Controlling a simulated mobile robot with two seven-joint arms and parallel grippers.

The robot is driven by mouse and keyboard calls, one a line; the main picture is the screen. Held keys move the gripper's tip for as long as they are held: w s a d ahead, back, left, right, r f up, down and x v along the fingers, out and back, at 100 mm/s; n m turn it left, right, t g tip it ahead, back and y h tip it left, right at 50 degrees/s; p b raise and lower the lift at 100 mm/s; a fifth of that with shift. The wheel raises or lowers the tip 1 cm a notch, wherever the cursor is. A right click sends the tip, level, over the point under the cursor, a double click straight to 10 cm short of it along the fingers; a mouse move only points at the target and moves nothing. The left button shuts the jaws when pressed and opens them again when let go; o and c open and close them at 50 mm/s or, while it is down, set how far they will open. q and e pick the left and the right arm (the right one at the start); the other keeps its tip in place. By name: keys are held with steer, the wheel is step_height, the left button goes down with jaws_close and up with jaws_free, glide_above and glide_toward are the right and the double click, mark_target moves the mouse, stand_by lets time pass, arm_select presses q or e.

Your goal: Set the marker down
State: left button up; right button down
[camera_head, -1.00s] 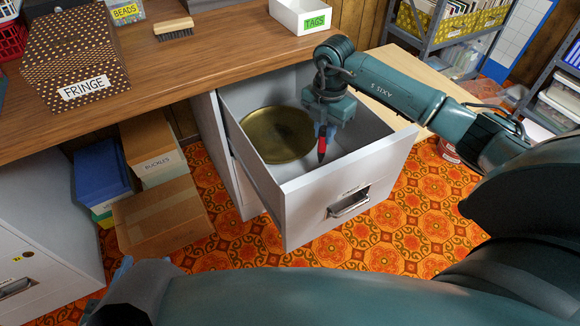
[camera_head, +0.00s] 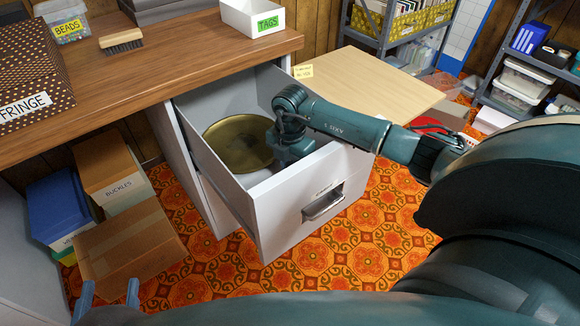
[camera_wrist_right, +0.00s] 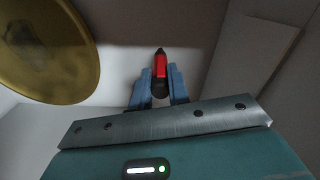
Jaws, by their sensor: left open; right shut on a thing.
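The marker (camera_wrist_right: 160,68) is red with a dark tip and dark lower end. In the right wrist view it stands between the blue fingers of my right gripper (camera_wrist_right: 161,82), which is shut on it. In the head view my right gripper (camera_head: 291,150) is down inside the open grey drawer (camera_head: 285,210), and its fingers and the marker are hidden. I cannot tell whether the marker touches the drawer floor. A round brass dish (camera_head: 238,143) lies in the drawer beside the gripper, and also shows in the wrist view (camera_wrist_right: 45,45). My left gripper (camera_head: 108,291) is open and empty at the lower left.
The drawer's walls surround my right gripper closely. The wooden desk (camera_head: 150,70) holds a white TAGS tray (camera_head: 255,18), a brush (camera_head: 121,41) and the FRINGE box (camera_head: 35,75). Cardboard boxes (camera_head: 130,240) stand on the floor at left. Patterned carpet lies clear in front.

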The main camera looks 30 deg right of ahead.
steer(key=shift+f, duration=0.1)
steer(key=c, duration=1.3)
jaws_free()
steer(key=shift+c, duration=0.2)
steer(key=shift+r, duration=0.5)
arm_select(q)
steer(key=g+p, duration=0.1)
steer(key=a+n+g+y+p, duration=0.1)
steer(key=p, duration=0.1)
steer(key=shift+s+f+y+p, duration=0.1)
steer(key=shift+s+y+p, duration=0.05)
steer(key=shift+y+p, duration=0.15)
arm_select(e)
step_height(320, 180, up, 11)
steer(key=shift+r, duration=0.2)
